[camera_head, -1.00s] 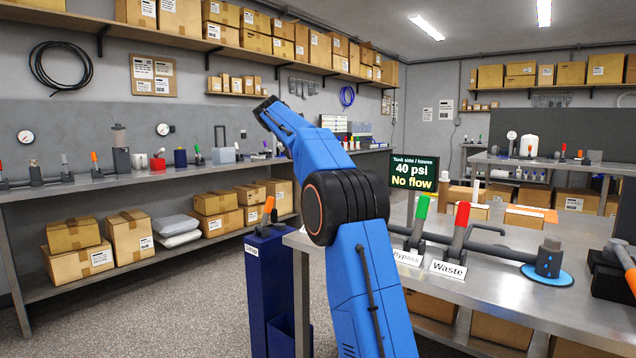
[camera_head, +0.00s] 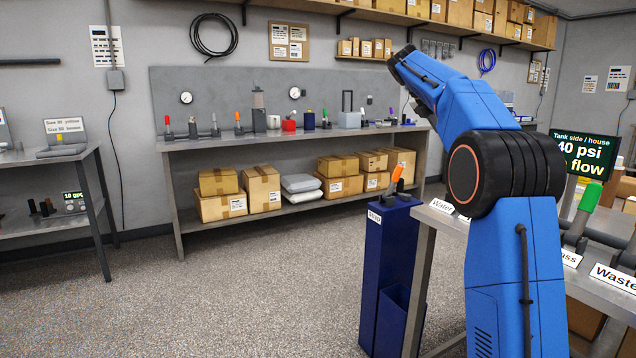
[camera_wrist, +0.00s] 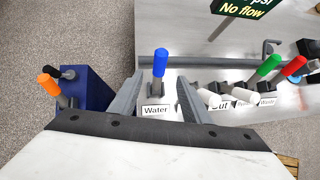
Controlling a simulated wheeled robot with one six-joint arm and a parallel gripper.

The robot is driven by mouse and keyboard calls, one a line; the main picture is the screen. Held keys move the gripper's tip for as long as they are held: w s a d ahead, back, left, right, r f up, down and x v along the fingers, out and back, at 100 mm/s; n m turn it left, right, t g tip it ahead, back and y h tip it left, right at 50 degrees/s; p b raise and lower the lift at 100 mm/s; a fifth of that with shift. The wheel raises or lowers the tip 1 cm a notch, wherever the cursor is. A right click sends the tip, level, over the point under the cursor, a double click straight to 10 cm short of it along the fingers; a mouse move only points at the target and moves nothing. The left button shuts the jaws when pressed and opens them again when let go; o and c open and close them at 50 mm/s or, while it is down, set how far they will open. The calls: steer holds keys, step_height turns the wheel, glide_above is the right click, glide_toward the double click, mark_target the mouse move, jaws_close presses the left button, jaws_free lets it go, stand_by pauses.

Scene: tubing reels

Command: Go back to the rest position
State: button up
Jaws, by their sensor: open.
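My gripper (camera_wrist: 156,88) is open in the wrist view, and I see nothing held between its two grey fingers. A blue-handled valve (camera_wrist: 160,62) stands beyond the fingers, showing between them in the picture. A "Water" label (camera_wrist: 156,110) shows below it, also between the fingers. In the head view my blue arm rises at the right and bends up to the left; my gripper cannot be made out there.
A metal bench (camera_head: 448,222) is at the right, carrying a green-handled valve (camera_head: 583,215). A long wall bench (camera_head: 300,139) runs behind. The grey floor (camera_head: 220,290) at left is clear.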

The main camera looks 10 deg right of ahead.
steer(key=s+a+f+m+t+y, duration=0.1)
steer(key=s+a+f+m, duration=0.3)
steer(key=s, duration=0.4)
steer(key=s+a+f+m+t+y, duration=0.1)
steer(key=s+a+f+m+y, duration=0.15)
steer(key=s+a, duration=0.4)
steer(key=s+a+f+m+t+y, duration=0.1)
steer(key=s+a+f+m, duration=0.25)
steer(key=s, duration=0.55)
steer(key=s+a+f+m+y, duration=0.1)
steer(key=s+a+f+m, duration=0.2)
steer(key=s+f, duration=0.5)
steer(key=s+a+f+m+t+y, duration=0.1)
steer(key=s+a+f+m, duration=0.2)
steer(key=s+f, duration=0.5)
steer(key=s+a+f+m+y, duration=0.1)
steer(key=s+a+f+m, duration=0.3)
steer(key=s+f, duration=0.4)
steer(key=shift+a+f, duration=0.25)
steer(key=shift+f, duration=0.2)
steer(key=shift+s+y, duration=0.1)
steer(key=shift+y, duration=0.15)
